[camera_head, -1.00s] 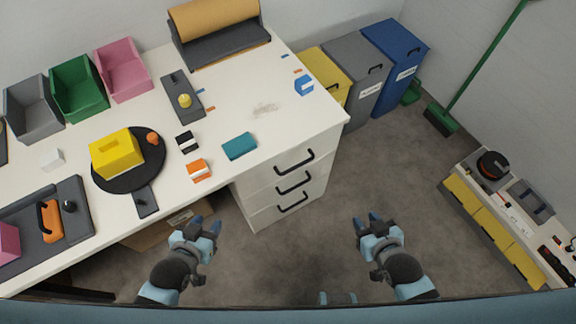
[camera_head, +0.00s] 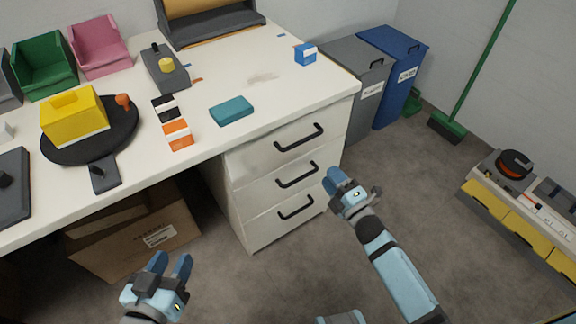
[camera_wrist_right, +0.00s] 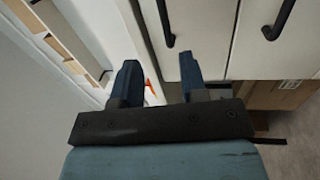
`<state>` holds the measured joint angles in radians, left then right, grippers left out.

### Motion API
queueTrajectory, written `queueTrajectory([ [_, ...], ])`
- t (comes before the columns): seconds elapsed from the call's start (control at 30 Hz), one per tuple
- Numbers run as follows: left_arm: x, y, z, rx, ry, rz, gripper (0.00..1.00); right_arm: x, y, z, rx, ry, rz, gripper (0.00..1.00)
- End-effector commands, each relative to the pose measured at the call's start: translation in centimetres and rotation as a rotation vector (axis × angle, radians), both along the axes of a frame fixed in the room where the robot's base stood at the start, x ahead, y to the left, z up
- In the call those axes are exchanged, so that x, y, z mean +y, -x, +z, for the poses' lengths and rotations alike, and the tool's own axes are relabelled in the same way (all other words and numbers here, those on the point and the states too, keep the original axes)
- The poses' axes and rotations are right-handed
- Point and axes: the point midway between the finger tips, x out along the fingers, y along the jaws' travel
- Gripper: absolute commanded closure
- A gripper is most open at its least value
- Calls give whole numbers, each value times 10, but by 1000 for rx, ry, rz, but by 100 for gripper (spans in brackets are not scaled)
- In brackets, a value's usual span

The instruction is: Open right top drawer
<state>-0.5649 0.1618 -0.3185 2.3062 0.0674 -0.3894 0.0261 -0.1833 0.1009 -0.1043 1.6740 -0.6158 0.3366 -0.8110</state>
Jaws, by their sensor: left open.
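The white drawer unit under the right end of the desk has three stacked drawers, all shut. The top drawer (camera_head: 278,146) has a black bar handle (camera_head: 299,137). My right gripper (camera_head: 335,178) is in front of the unit, lower and to the right of that handle, and apart from it. In the right wrist view my right gripper (camera_wrist_right: 158,78) has its two fingers spread with nothing between them; black handles, including the top drawer's handle (camera_wrist_right: 165,22), show beyond. My left gripper (camera_head: 169,263) is open and empty, low at the left near the carton.
An open cardboard box (camera_head: 135,240) lies under the white desk (camera_head: 225,75). A grey bin (camera_head: 357,85) and a blue bin (camera_head: 395,70) stand right of the drawers. The floor (camera_head: 400,180) in front of them is clear.

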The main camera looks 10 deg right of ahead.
Motion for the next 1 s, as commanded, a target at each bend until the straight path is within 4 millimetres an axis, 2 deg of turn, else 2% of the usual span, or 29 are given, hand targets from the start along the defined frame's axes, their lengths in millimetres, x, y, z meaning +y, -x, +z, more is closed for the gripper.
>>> queueTrajectory([
  [0.03,-1,0,-6,-6,4,-2,57,0,-3,-8,-18,22,3,61],
  [0.27,-3,-1,0,-24,17,-6,57,5,-17,-3,-42,50,10,61],
  [0.7,-13,-5,21,-128,81,-25,57,35,-99,12,-40,47,9,61],
  [0.83,-16,-6,28,-157,100,-31,57,41,-117,16,-38,47,8,61],
  [1.0,-18,-6,32,-174,114,-35,57,46,-130,19,-38,48,8,61],
])
